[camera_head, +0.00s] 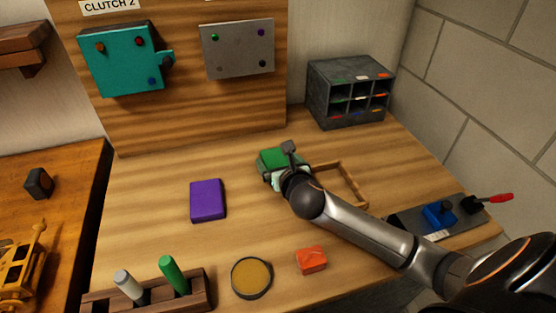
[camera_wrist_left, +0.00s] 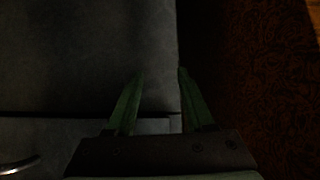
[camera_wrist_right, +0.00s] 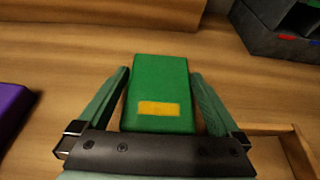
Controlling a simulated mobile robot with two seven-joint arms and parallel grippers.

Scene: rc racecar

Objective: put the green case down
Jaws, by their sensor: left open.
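The green case (camera_wrist_right: 160,80), a flat green box with a yellow label, sits between the fingers of my right gripper (camera_wrist_right: 161,72) in the right wrist view. The fingertips lie along its two sides, shut on it. In the head view the green case (camera_head: 272,160) is at the middle back of the workbench, partly hidden by my right gripper (camera_head: 283,178). I cannot tell whether its underside touches the bench. My left gripper (camera_wrist_left: 161,72) is open and empty, over a dark grey surface, and is not seen in the head view.
A wooden frame (camera_head: 352,184) lies just right of the case. A purple box (camera_head: 208,200) lies to the left, an orange block (camera_head: 312,259) and a round tin (camera_head: 252,278) in front. A grey compartment cabinet (camera_head: 345,112) stands behind right. Bench between purple box and case is clear.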

